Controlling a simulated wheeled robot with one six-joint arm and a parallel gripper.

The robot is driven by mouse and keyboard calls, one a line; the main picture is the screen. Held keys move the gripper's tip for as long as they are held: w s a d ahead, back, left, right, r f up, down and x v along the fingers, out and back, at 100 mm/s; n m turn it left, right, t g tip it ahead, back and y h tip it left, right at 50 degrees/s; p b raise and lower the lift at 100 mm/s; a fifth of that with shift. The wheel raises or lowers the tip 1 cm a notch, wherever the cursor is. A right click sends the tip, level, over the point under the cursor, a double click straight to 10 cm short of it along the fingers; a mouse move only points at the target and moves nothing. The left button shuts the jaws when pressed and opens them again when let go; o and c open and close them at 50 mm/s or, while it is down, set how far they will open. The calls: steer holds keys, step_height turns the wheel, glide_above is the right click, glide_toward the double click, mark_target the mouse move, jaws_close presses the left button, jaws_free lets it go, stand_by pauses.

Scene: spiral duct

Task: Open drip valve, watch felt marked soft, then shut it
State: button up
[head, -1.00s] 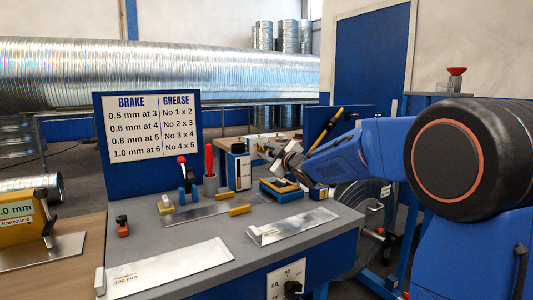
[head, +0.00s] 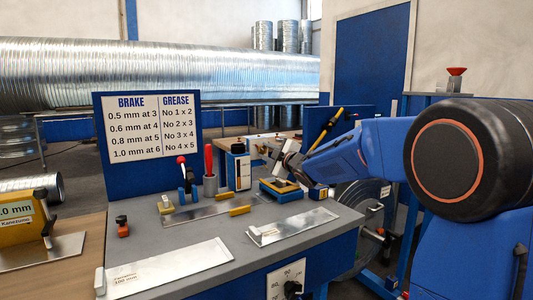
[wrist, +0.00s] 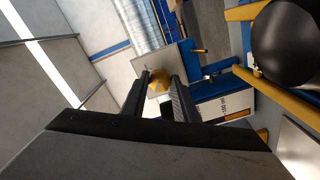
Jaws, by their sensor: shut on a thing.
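My gripper (head: 272,152) is over the back right of the grey bench, above a blue block with a yellow frame (head: 283,190). In the wrist view its two dark fingers (wrist: 160,88) are shut on a small brass-coloured knob (wrist: 158,79), which looks like the drip valve's. What the knob is mounted on is mostly hidden by the fingers. The blue block has a dark and tan top, perhaps the felt. No "soft" marking is readable on it, and I cannot see any drip.
A bottle with a white label (head: 238,168) stands left of my gripper. A red-handled tool in a grey cup (head: 210,175) and a red-knobbed lever (head: 184,175) are further left. Sheet-metal pieces (head: 170,268) lie in front. A brake and grease chart (head: 150,128) stands behind.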

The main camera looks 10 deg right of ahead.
steer(key=o, duration=1.1)
steer(key=shift+c, duration=0.2)
steer(key=v, duration=1.7)
steer(key=shift+s, duration=0.2)
steer(key=shift+s, duration=0.1)
